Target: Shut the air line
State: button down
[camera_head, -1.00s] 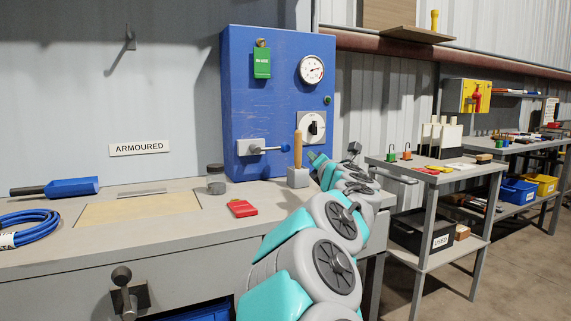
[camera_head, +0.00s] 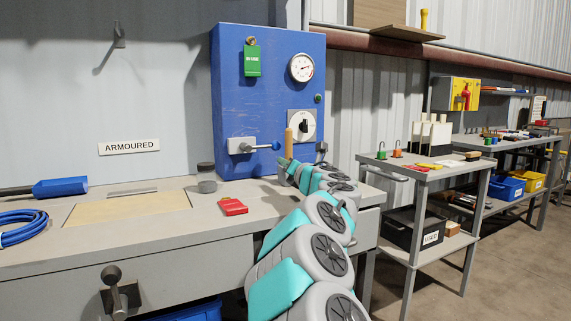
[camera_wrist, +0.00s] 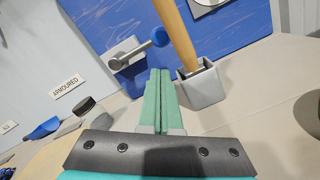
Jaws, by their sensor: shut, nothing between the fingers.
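The blue panel (camera_head: 240,95) stands at the back of the bench. Low on it is a grey valve block (camera_head: 241,146) with a lever pointing right, roughly level, ending in a blue knob (camera_head: 277,146). In the wrist view the lever (camera_wrist: 133,52) and its knob (camera_wrist: 159,37) lie just beyond my fingertips. My gripper (camera_wrist: 160,72) is shut and empty, its green fingers pointing at the panel, apart from the knob. In the head view my arm covers most of the gripper. A round gauge (camera_head: 302,68) sits at the panel's upper right.
A wooden handle (camera_wrist: 177,35) stands in a grey holder (camera_wrist: 202,88) close right of my fingers. A dark-lidded jar (camera_head: 206,178) and a red block (camera_head: 232,207) are on the bench. A green tag (camera_head: 252,62) and a rotary switch (camera_head: 302,126) are on the panel.

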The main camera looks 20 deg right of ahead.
jog(key=shift+w+r+p, duration=0.15)
jog(key=shift+w+p, duration=0.45)
jog(key=shift+w, duration=2.95)
jog(key=shift+s+b, duration=0.1)
jog(key=shift+b, duration=0.25)
jog(key=shift+r+n, duration=0.2)
jog(key=shift+n, duration=0.1)
